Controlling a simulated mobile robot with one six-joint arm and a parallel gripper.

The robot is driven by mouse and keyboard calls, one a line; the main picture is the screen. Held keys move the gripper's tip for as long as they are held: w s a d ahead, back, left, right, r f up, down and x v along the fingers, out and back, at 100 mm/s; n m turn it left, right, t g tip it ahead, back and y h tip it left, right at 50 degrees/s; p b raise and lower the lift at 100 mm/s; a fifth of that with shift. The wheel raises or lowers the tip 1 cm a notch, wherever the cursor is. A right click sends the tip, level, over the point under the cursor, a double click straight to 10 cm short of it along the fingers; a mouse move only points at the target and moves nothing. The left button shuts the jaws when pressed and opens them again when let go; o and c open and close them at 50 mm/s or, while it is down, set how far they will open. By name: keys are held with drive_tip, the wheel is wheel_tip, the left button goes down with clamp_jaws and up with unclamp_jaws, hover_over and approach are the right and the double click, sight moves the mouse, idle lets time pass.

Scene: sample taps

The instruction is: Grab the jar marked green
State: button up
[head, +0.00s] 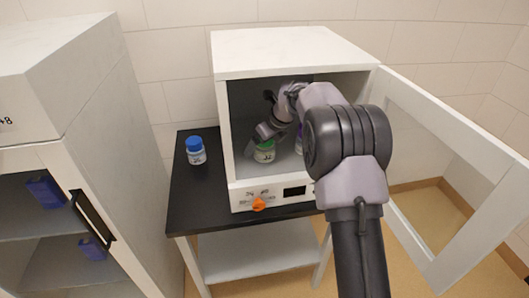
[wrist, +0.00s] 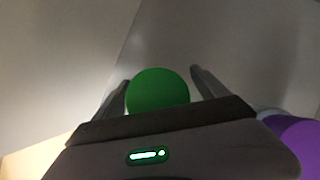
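The jar with the green lid (head: 264,155) stands inside the open white chamber (head: 295,57), near its front left. Its green lid (wrist: 157,90) fills the middle of the wrist view. My gripper (head: 262,132) reaches into the chamber from the front, at the jar's lid. In the wrist view my gripper's fingers (wrist: 163,82) are apart, one on each side of the lid. A gap shows at the right finger; whether the left finger touches is unclear. The jar's body is hidden under the lid in the wrist view.
A purple-lidded jar (head: 299,140) stands right of the green one, partly behind my arm; its purple lid (wrist: 298,142) is close to my gripper. The chamber door (head: 408,205) is open to the right. A blue-lidded jar (head: 195,151) stands on the black tabletop (head: 190,195) outside.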

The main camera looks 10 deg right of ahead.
drive_tip(key=c, duration=1.5)
